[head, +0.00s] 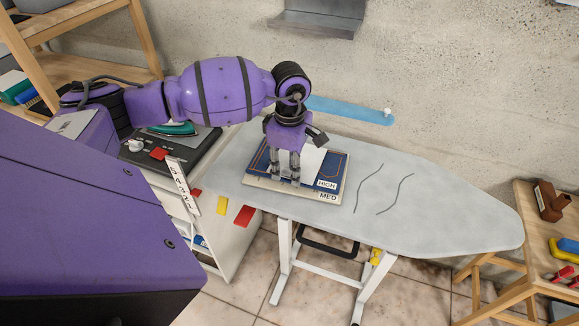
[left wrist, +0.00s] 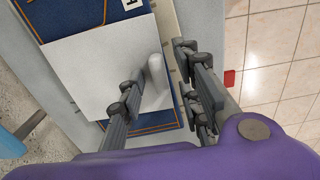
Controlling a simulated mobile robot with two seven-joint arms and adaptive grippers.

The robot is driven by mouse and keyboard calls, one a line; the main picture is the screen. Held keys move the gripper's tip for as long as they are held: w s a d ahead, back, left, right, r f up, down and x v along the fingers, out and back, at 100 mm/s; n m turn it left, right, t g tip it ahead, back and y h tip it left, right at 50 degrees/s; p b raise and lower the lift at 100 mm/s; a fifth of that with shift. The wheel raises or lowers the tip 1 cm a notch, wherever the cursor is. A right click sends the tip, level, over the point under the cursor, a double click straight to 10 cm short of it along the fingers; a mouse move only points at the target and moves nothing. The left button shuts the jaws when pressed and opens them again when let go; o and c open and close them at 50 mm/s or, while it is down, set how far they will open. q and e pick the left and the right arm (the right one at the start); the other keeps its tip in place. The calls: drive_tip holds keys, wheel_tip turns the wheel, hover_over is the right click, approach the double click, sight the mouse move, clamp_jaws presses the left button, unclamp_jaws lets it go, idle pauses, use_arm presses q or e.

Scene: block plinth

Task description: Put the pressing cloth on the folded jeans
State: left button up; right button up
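The folded jeans (head: 331,170), dark blue with orange stitching and a HIGH label, lie on the ironing board on top of a pale layer marked MED (head: 262,189). The white pressing cloth (head: 312,162) lies over the middle of the jeans; whether it touches them fully I cannot tell. In the left wrist view the cloth (left wrist: 95,70) has an upright white knob (left wrist: 156,76). My left gripper (head: 286,180) points down over the cloth; its fingers (left wrist: 163,75) are apart, with the knob between them and a gap on the right side. My right gripper is not in view.
The grey ironing board (head: 430,205) has free room to the right, with two dark wavy lines. A blue sleeve board (head: 350,109) lies behind. A wooden stool (head: 535,215) stands right.

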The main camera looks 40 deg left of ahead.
use_arm(q)
wheel_tip(320, 180, up, 12)
drive_tip(key=shift+b, duration=0.4)
